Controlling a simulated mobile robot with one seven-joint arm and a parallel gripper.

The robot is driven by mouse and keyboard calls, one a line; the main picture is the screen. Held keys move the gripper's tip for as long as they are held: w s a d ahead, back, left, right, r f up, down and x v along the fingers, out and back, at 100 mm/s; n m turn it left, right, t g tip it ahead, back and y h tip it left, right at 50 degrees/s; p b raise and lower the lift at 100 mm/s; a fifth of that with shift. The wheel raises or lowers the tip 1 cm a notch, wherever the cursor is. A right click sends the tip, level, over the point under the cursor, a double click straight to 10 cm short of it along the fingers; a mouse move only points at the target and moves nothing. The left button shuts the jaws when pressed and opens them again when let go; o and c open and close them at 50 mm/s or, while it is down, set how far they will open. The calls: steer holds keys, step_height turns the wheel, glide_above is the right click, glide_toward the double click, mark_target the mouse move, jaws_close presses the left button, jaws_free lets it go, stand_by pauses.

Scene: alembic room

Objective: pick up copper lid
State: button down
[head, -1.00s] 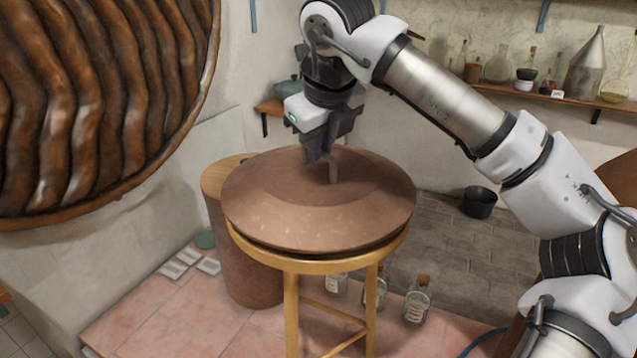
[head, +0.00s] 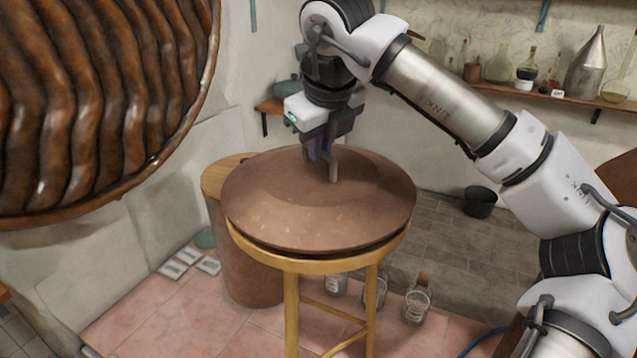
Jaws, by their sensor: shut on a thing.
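The copper lid (head: 290,215) is a wide, shallow brown cone in the middle of the head view. It lies on a round wooden stool (head: 300,264), with a dark gap showing under its front edge. My gripper (head: 322,165) points down at the top of the lid, near its centre. It is shut on the lid's handle, of which a short upright part (head: 334,166) shows beside the fingers. The rest of the handle is hidden behind the fingers. I cannot tell whether the lid is clear of the stool.
A brown cylindrical container (head: 245,262) with a wooden top stands behind the stool at left. Glass bottles (head: 416,303) stand on the floor behind the stool. A dark pot (head: 480,202) sits at right. A large ribbed copper form (head: 100,90) fills the upper left. A shelf (head: 570,98) holds glassware.

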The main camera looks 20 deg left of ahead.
steer(key=shift+r, duration=0.1)
stand_by(0.5)
step_height(320, 180, up, 10)
steer(key=b, duration=0.2)
stand_by(0.3)
steer(key=c, duration=2)
jaws_free()
steer(key=shift+c, duration=0.2)
jaws_close()
